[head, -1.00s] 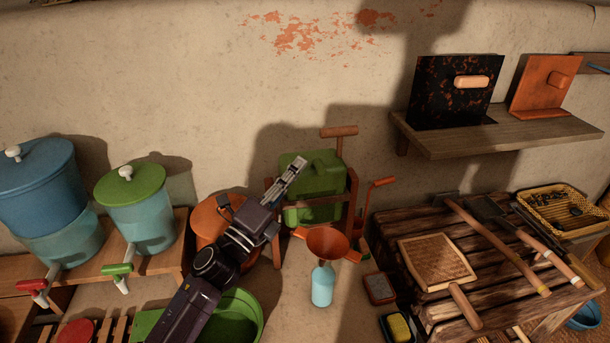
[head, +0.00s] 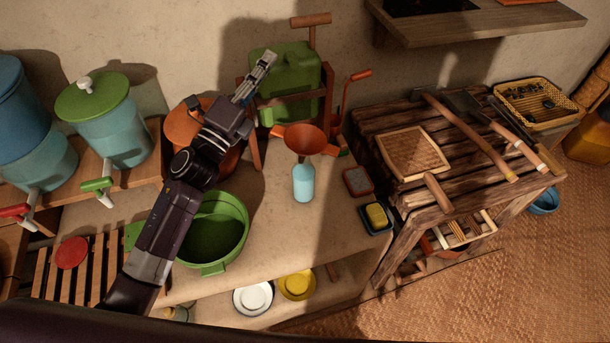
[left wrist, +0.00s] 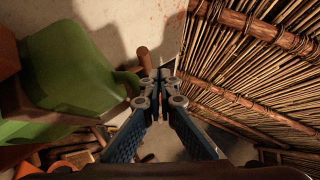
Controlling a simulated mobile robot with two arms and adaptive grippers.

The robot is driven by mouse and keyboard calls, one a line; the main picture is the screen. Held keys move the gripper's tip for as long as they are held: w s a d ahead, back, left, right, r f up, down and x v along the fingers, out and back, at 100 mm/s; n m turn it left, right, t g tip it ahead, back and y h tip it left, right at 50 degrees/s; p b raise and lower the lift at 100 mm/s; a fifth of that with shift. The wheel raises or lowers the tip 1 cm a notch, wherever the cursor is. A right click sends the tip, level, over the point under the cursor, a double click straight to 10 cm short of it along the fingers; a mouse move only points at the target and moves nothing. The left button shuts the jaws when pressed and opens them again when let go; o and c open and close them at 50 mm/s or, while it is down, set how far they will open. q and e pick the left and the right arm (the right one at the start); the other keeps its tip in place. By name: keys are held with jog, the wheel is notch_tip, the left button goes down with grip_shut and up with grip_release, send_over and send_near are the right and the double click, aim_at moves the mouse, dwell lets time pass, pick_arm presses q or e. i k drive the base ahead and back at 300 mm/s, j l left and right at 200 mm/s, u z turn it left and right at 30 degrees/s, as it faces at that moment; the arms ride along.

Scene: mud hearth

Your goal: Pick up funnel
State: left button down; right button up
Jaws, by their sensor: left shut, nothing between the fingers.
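The orange funnel (head: 305,140) sits above a light blue bottle (head: 303,182) on the pale counter in the head view. Its spout end is hidden at the bottle's neck. My left gripper (head: 268,58) is shut and empty, raised to the left of and behind the funnel, in front of the green jerrycan (head: 290,98). In the left wrist view the gripper's fingertips (left wrist: 161,74) meet, with the green jerrycan (left wrist: 75,70) at the left. My right gripper is in neither view.
A green basin (head: 212,235) and an orange pot (head: 190,130) stand left of the bottle. A yellow sponge (head: 376,215) in a blue dish lies to the right. A slatted wooden table (head: 375,128) stands further right. Counter around the bottle is mostly clear.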

aim_at(305, 140)
jog(key=k+j+z, duration=0.1)
jog(key=k+z, duration=0.2)
jog(key=z, duration=0.15)
jog(key=k+z, duration=0.3)
jog(key=z, duration=0.15)
